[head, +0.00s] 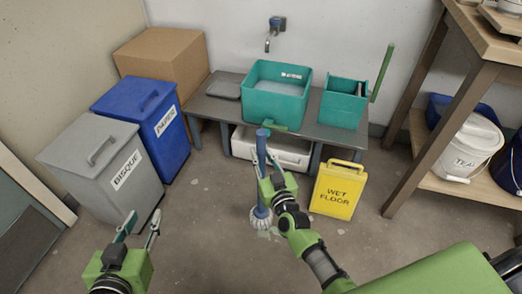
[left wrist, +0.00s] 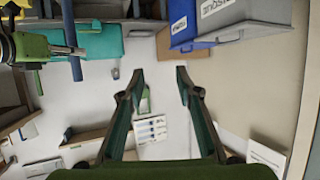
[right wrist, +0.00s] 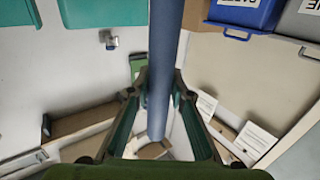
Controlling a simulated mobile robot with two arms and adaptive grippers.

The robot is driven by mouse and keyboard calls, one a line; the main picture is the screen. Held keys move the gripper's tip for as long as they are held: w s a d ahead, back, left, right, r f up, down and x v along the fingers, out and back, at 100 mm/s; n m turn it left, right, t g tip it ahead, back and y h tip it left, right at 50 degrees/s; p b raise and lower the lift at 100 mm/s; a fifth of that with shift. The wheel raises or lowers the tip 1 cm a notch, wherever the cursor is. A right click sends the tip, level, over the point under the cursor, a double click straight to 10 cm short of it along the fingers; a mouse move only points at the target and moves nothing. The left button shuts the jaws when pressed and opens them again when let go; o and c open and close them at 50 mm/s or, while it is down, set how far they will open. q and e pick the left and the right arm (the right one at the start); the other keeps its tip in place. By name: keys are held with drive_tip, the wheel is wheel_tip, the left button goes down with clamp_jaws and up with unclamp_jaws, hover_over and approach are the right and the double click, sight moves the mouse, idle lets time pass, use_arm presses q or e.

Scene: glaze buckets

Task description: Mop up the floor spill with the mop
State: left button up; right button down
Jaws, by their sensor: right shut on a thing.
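The mop has a blue handle (head: 261,142) and a pale string head (head: 261,220) that is down at the floor. It stands nearly upright in front of the low bench. My right gripper (head: 266,160) is shut on the handle, which also runs between its fingers in the right wrist view (right wrist: 160,90). A faint pale patch (head: 266,233) shows at the mop head; I cannot tell how far the spill spreads under it. My left gripper (head: 139,226) is open and empty, low at the left near the grey bin; its spread fingers show in the left wrist view (left wrist: 160,75).
A yellow wet floor sign (head: 338,192) stands just right of the mop. The bench (head: 222,108) holds a teal basin (head: 277,102) and a teal bucket (head: 342,103). Grey (head: 95,170) and blue (head: 150,115) bins stand left, wooden shelving (head: 418,140) right. Floor between is clear.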

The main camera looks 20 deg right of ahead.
use_arm(q)
drive_tip(key=s+a+f+g+y+p, duration=0.1)
drive_tip(key=s+a+f+g, duration=0.1)
drive_tip(key=s+f, duration=0.3)
drive_tip(key=shift+f+g, duration=0.2)
drive_tip(key=shift+g, duration=0.7)
drive_tip(key=shift+a, duration=0.1)
